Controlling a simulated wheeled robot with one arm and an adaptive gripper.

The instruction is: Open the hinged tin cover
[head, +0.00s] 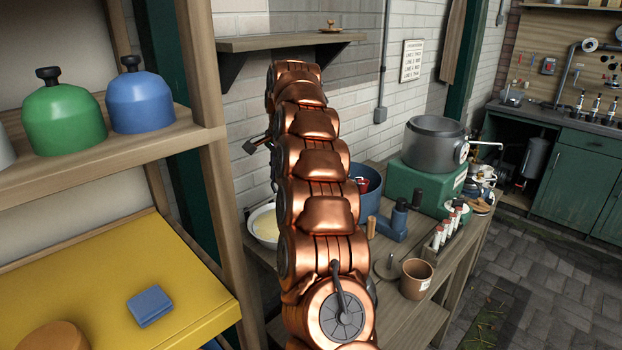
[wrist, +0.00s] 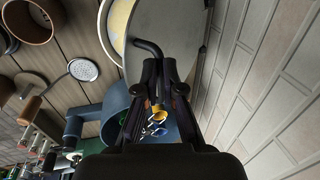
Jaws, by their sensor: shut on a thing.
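My gripper (wrist: 160,66) shows in the wrist view, its narrow dark fingers shut on a dark bent handle (wrist: 147,47). A large pale grey plate, apparently the tin cover (wrist: 170,22), stands beside the handle, near the wall. How the handle joins it is hard to see. The blue tin (wrist: 112,112) lies below and left of the fingers in that view. Its mouth is at least partly uncovered, and small yellow, blue and green things show inside. In the head view the blue tin (head: 374,187) shows partly behind my copper arm, which hides the cover and my gripper.
A white bowl of cream-coloured stuff (head: 264,226) stands left of my arm. A blue pipe-like fitting (head: 392,224), a brown pot (head: 415,279) and a rack of bottles (head: 440,237) crowd the bench's right side. A wall shelf (head: 290,42) hangs above; the brick wall is close behind.

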